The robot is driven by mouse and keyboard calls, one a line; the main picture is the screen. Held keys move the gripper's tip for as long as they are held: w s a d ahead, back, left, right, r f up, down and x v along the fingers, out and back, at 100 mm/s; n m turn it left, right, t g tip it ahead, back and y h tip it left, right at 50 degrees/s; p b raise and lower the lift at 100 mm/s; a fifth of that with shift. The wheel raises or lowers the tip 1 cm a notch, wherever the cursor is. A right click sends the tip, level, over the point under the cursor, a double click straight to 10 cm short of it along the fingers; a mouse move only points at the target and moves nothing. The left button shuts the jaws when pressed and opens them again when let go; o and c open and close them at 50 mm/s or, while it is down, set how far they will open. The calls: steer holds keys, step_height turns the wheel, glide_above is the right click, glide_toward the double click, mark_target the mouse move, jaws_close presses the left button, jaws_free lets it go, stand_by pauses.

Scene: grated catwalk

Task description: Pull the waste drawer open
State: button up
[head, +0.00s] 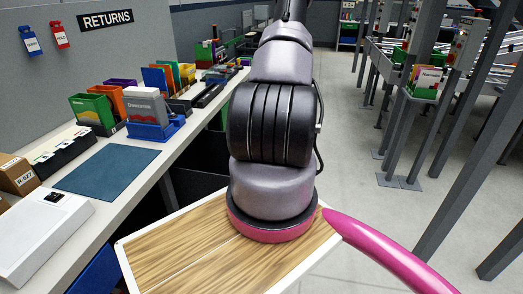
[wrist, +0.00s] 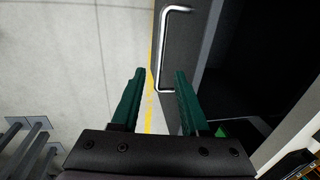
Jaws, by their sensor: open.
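A dark grey front panel (wrist: 183,55) with a bright U-shaped metal handle (wrist: 163,50) is in the upper middle of the wrist view. No label on it is readable, so I cannot tell for sure that it is the waste drawer. My gripper (wrist: 159,73) has two green fingers, spread apart and empty. The handle's lower end appears between the fingertips in the picture. I cannot tell whether the fingers are around the handle or short of it. In the head view my arm hides the gripper, and I cannot make out the handle.
A long bench (head: 137,165) under a RETURNS sign (head: 106,19) runs along the left, with a blue mat (head: 108,171) and several bins. A dark recess (wrist: 240,60) lies right of the panel. Grey posts (head: 455,140) stand at right. The floor (head: 345,120) between is clear.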

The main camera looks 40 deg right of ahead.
steer(key=r, duration=0.5)
steer(key=shift+s+d+r, duration=0.1)
steer(key=shift+s+d, duration=0.2)
steer(key=shift+s, duration=0.1)
steer(key=w+a+r+n+t, duration=0.1)
steer(key=a+r, duration=0.5)
steer(key=r, duration=0.4)
steer(key=w+a+r+n+h, duration=0.1)
steer(key=a+r, duration=0.5)
steer(key=r, duration=0.3)
steer(key=w+a+r+n+t, duration=0.1)
steer(key=a+r, duration=0.5)
steer(key=r, duration=0.4)
steer(key=s+a+r+n+t+y, duration=0.1)
steer(key=s+a+r+n+t, duration=0.2)
steer(key=s+a+r, duration=1.2)
steer(key=s+a, duration=0.3)
steer(key=shift+s+y, duration=0.25)
steer(key=shift+y, duration=0.05)
